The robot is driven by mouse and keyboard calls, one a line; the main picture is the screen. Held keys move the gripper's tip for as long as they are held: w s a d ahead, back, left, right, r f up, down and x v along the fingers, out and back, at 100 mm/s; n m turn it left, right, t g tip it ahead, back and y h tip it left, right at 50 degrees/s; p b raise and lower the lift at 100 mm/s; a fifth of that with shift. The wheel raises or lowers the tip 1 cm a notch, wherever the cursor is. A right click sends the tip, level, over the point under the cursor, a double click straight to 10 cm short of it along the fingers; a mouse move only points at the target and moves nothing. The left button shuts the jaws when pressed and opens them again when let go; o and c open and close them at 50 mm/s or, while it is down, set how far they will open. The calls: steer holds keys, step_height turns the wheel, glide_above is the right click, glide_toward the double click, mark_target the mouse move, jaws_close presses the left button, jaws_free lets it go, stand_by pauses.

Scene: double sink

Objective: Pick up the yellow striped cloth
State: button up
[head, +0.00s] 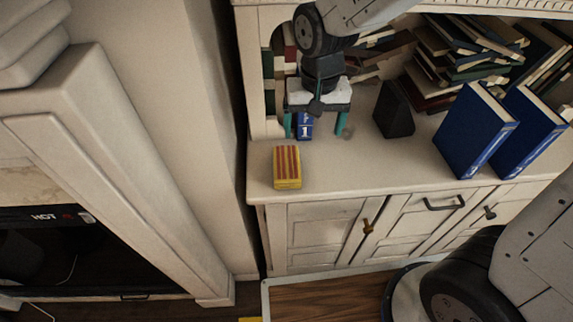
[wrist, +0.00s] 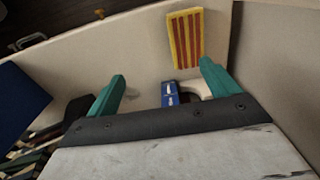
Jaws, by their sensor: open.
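The yellow striped cloth (head: 287,168) has red stripes and looks like a small, thick block. It rests on the cabinet top near its front left corner, and also shows in the wrist view (wrist: 185,38). My gripper (head: 314,131) is open and empty, with teal fingers pointing down over the cabinet top. In the head view it is behind and to the right of the cloth, apart from it. In the wrist view my gripper (wrist: 162,71) has the cloth beyond its right fingertip.
A small blue box marked 1 (head: 305,126) shows between my fingers. A dark block (head: 394,109) and two upright blue books (head: 476,131) stand to the right. Piled books (head: 465,50) fill the back. Cabinet top (head: 375,171) right of the cloth is clear.

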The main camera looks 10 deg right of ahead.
glide_above(287, 161)
steer(key=f, duration=0.6)
steer(key=shift+s+d+f, duration=0.1)
steer(key=shift+s+f, duration=0.05)
steer(key=shift+s, duration=0.1)
steer(key=f, duration=0.7)
steer(key=shift+w+f, duration=0.2)
steer(key=shift+f, duration=0.05)
steer(key=c, duration=1.1)
